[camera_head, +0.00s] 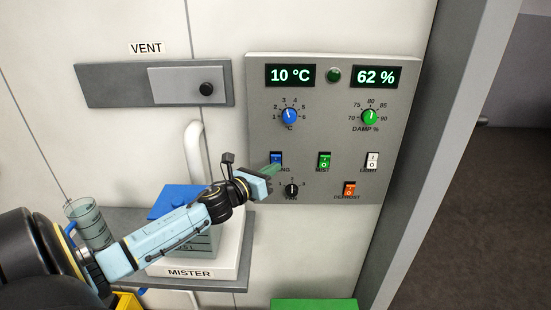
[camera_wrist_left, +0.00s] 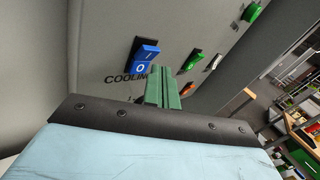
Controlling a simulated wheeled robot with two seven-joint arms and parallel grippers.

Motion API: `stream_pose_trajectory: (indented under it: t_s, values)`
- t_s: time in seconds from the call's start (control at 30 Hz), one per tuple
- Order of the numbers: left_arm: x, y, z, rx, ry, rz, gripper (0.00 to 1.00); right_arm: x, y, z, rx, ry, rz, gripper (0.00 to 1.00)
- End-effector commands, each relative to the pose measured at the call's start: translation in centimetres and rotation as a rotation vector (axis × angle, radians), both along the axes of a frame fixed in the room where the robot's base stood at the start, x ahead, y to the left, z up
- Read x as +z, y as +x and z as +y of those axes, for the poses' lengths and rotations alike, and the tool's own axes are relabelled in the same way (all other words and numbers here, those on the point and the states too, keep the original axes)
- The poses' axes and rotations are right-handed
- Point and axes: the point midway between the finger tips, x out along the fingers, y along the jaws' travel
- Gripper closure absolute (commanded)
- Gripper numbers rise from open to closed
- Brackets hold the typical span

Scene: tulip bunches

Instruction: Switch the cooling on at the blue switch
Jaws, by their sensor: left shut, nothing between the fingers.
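The blue switch (camera_head: 276,158) is the left one of three in a row on the grey control panel (camera_head: 330,218). In the left wrist view the blue switch (camera_wrist_left: 145,56) shows its I and O marks, with the COOLING label below it partly hidden by my fingers. My left gripper (camera_head: 275,168) has its green fingers shut and empty, with tips just below the switch in the head view. In the wrist view the left gripper (camera_wrist_left: 163,84) is close beside the switch's lower end; I cannot tell whether it touches. My right gripper is not in view.
A green switch (camera_head: 324,160), a white switch (camera_head: 372,160) and an orange switch (camera_head: 349,188) share the panel. A black fan knob (camera_head: 292,190) is just below my fingers. The mister (camera_head: 190,268) stands on a shelf under my left arm, near a clear beaker (camera_head: 90,226).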

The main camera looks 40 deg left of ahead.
Motion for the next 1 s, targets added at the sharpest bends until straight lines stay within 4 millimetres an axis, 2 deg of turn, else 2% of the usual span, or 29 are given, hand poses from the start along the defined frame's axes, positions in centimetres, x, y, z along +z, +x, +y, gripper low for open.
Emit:
stream_pose_trajectory:
  t_s: [1.0]
  values:
    - [0.38,0.69,0.57,0.000,0.000,0.000,1.00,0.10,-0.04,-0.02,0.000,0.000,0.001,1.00]
